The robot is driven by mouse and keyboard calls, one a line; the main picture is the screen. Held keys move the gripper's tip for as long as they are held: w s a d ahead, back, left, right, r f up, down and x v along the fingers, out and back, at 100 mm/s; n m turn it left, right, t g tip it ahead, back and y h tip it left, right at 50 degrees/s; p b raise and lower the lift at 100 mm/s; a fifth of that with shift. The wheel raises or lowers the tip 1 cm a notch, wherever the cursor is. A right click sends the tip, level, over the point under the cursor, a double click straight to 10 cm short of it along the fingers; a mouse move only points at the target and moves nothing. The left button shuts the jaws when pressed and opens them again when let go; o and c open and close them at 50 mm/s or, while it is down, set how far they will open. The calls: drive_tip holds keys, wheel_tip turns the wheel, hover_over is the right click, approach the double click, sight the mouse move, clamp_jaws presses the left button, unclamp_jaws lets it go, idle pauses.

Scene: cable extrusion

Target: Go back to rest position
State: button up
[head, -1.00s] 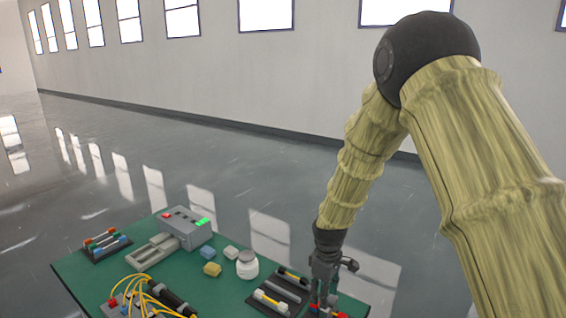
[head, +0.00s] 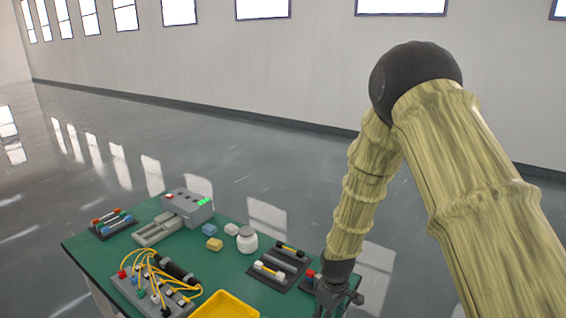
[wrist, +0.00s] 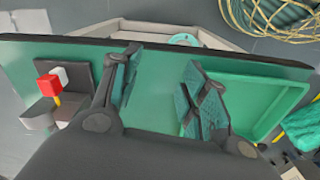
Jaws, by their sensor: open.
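My gripper (wrist: 160,95) is open and empty in the wrist view, its two padded fingers spread apart above the green table. In the head view my gripper (head: 338,296) hangs at the table's right edge, just right of the dark rack; its fingertips are cut off or hidden there. The green table (head: 110,250) stands below and to the left of my arm. A red and white connector (wrist: 52,82) sits on a dark holder at the left of the wrist view, apart from the fingers.
On the table are a grey machine (head: 187,207) with a green light, a white jar (head: 247,240), a dark rack (head: 290,262), a yellow tray (head: 226,306) and a board with yellow cables (head: 150,297). A green tray (wrist: 262,92) lies right of the fingers.

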drive_tip(key=s+d+f+m, duration=0.3)
drive_tip(key=s+f, duration=0.6)
drive_tip(key=s+d+f+m, duration=0.2)
drive_tip(key=s, duration=0.7)
drive_tip(key=s+d+f+m, duration=0.2)
drive_tip(key=s+f, duration=0.1)
drive_tip(key=s, duration=0.6)
drive_tip(key=s+d+f+m, duration=0.2)
drive_tip(key=s+f, duration=0.1)
drive_tip(key=s, duration=0.5)
drive_tip(key=shift+s+d+f+b, duration=0.15)
drive_tip(key=shift+s+d+b, duration=0.15)
drive_tip(key=shift+s, duration=0.1)
